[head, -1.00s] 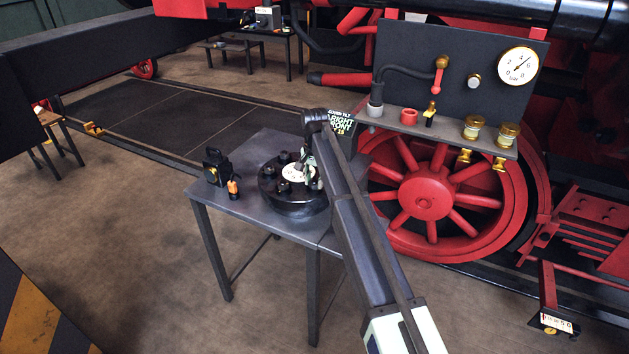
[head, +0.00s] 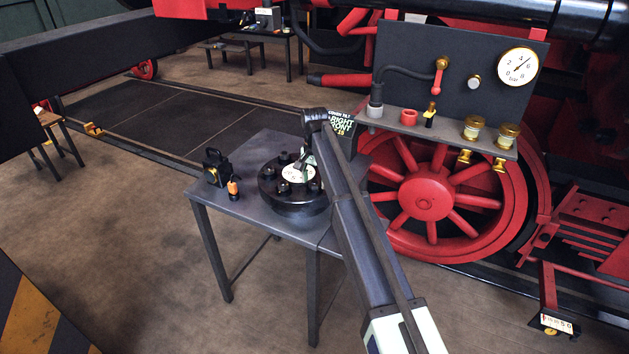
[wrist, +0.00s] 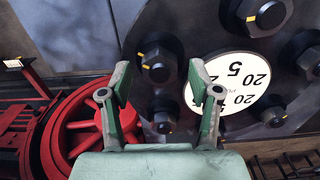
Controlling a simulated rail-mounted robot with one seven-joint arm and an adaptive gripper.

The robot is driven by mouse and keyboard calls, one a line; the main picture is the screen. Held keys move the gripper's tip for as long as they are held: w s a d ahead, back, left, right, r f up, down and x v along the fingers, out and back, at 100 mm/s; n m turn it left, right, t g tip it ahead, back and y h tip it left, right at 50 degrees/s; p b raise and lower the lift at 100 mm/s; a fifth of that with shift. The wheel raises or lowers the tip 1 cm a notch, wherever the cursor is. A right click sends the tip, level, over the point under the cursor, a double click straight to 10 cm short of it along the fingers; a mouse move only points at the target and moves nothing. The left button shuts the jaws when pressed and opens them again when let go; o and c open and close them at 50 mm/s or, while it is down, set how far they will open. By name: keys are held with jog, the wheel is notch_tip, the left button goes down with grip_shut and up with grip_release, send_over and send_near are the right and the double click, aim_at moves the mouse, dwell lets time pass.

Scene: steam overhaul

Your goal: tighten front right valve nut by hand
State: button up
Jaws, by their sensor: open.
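The black round valve cover (head: 292,203) lies on a dark table, with a white numbered dial (head: 298,174) at its centre and several dark hex nuts around it. In the wrist view, my gripper (wrist: 160,78) is open, its two green-grey fingers apart. A nut with a yellow mark (wrist: 157,63) shows in the gap between the fingertips; I cannot tell whether they touch it. Another yellow-marked nut (wrist: 163,119) shows nearer, between the fingers. One more nut (wrist: 268,15) is at upper right. In the head view, my gripper (head: 304,162) is over the cover's far side, partly hidden by my arm.
A black lamp (head: 214,165) and a small orange-topped bottle (head: 233,188) stand on the table (head: 222,199) left of the cover. A shelf with a pressure gauge (head: 518,66) and a red wheel (head: 425,198) are at right.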

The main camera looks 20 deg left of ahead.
aim_at(315, 181)
notch_tip(315, 181, up, 12)
jog(key=shift+f, duration=0.2)
dwell(0.6)
